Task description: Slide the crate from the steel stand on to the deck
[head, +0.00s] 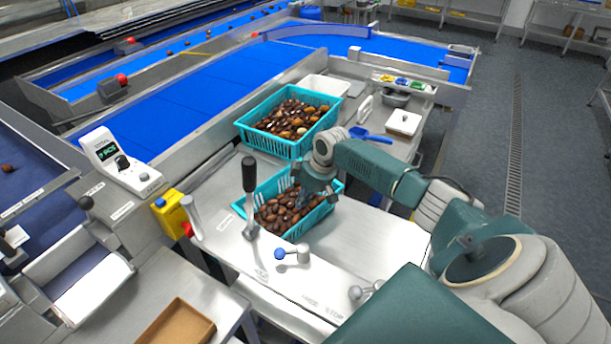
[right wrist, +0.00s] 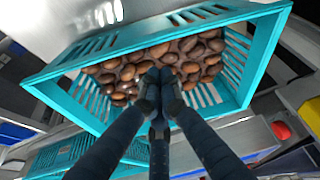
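A turquoise slatted crate (head: 323,212) of brown dates stands on a pale steel top (head: 350,250), behind a black-knobbed lever. A second turquoise crate (head: 298,146) of dates stands just behind it. I cannot tell where the steel stand ends and the deck begins. My right gripper (head: 308,196) points down into the near crate, by its far side. In the right wrist view its dark fingers (right wrist: 160,78) are drawn together over the dates inside the crate (right wrist: 262,60). I cannot tell whether they touch the dates or a wall. My left gripper is out of view.
The black-knobbed lever (head: 250,190) stands close to the near crate's left side. A blue-knobbed handle (head: 292,254) is in front. A white tub (head: 326,86), blue scoop (head: 370,135) and white box (head: 404,123) lie behind. The steel top right of the crate looks bare.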

